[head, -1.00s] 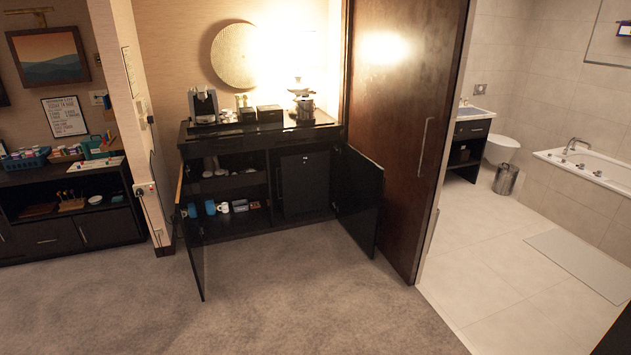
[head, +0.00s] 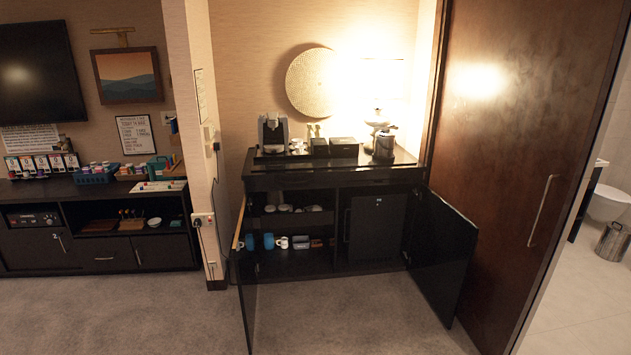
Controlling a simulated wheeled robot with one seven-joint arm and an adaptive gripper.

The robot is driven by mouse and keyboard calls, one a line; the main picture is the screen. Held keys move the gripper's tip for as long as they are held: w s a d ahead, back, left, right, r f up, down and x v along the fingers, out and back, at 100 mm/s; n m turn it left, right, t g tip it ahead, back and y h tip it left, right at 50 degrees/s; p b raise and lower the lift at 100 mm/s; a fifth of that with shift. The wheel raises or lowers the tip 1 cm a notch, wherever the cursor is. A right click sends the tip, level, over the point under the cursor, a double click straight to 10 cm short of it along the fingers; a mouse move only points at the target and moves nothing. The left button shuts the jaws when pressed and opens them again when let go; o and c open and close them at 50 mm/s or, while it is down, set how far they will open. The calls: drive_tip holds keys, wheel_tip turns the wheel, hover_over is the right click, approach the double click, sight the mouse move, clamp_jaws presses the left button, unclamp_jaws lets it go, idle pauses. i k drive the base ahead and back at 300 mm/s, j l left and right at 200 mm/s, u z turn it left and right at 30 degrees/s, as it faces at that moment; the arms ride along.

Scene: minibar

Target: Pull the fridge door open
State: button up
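The fridge (head: 377,229) is a dark box in the right half of the minibar cabinet. Its door looks shut, with a small light mark near the top. A thin vertical strip, perhaps a handle, shows at its left edge. The cabinet's left door (head: 246,285) and right door (head: 442,255) both stand swung open on either side, so the fridge front shows between them. My gripper is not in view.
Mugs (head: 281,242) and small boxes stand on shelves left of the fridge. A coffee machine (head: 273,133) and kettle (head: 384,144) stand on the cabinet top. A large wooden door (head: 530,130) is at right. The carpet (head: 345,318) in front is clear.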

sight(377, 220)
drive_tip(key=i+u, duration=0.2)
drive_tip(key=i, duration=1.9)
drive_tip(key=i+z, duration=0.1)
drive_tip(key=i, duration=0.4)
drive_tip(key=i+j+z, duration=0.1)
drive_tip(key=i, duration=0.4)
drive_tip(key=i+j+z, duration=0.1)
drive_tip(key=i, duration=0.4)
drive_tip(key=i+j, duration=0.25)
drive_tip(key=i, duration=0.25)
drive_tip(key=i+j+z, duration=0.15)
drive_tip(key=i, duration=0.35)
